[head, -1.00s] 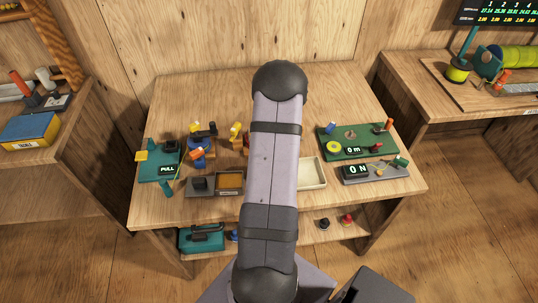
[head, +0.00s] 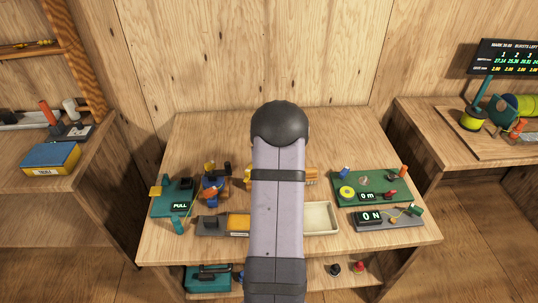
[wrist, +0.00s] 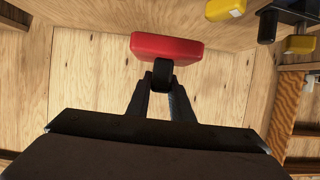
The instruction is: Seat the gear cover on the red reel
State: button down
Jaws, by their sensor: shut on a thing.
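In the wrist view, my gripper (wrist: 162,88) is shut on the black knob of a red slab (wrist: 167,47), which looks like the gear cover. The slab sits just beyond the fingertips, with bare wood behind it. In the head view my own arm hides the gripper and the middle of the bench. I cannot make out a clearly red reel. A blue and orange reel-like piece (head: 213,187) with dark and yellow parts stands left of the arm.
A teal PULL stand (head: 163,208) is at bench left. A cream tray (head: 322,232), a green board (head: 345,200) and a grey 0 N scale (head: 403,222) are right of my arm. A yellow block (wrist: 225,9) and a black-and-yellow part (wrist: 268,25) show at the wrist view's top.

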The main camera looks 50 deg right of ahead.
jog(key=shift+s+a+f, duration=0.15)
jog(key=shift+s+f, duration=0.05)
jog(key=shift+f, duration=0.45)
jog(key=shift+s+a+f, duration=0.15)
jog(key=shift+s+f, duration=0.05)
jog(key=shift+f, duration=0.45)
jog(key=shift+f+b, duration=0.1)
jog(key=shift+b, duration=0.25)
jog(key=shift+f+b, duration=2.55)
jog(key=shift+f, duration=0.25)
jog(key=shift+f+b, duration=1.4)
jog(key=shift+b, duration=0.4)
jog(key=c, duration=1.5)
grip_release()
jog(key=shift+s+a+r, duration=0.1)
jog(key=shift+b+v, duration=0.9)
jog(key=shift+v, duration=2.6)
